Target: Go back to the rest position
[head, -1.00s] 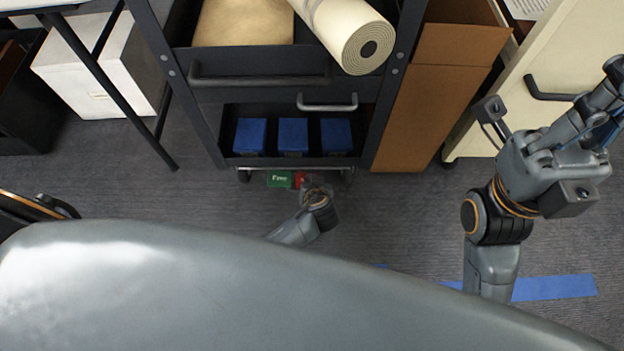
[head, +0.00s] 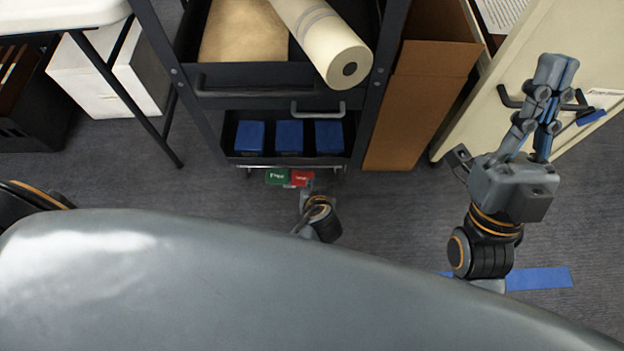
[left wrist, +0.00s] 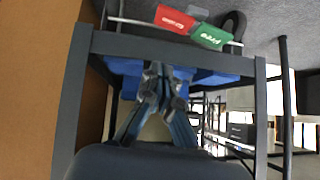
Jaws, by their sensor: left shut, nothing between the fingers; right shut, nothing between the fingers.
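My right gripper (head: 556,66) is at the right of the head view, shut and empty. Its fingers point away, over the cream cabinet front (head: 480,115) and next to its dark handle. My left gripper (left wrist: 158,76) is shut and empty in the left wrist view, with the dark trolley frame and blue boxes behind it. In the head view my left wrist (head: 323,217) shows low in front of the trolley; my grey body hides much of that arm.
The dark trolley (head: 260,81) holds a cream roll (head: 318,38) and several blue boxes (head: 290,137). A green-and-red sign (head: 278,177) is at its lower edge. A brown carton (head: 420,110) stands right of it. A white table (head: 65,14) is left. Carpet between is clear.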

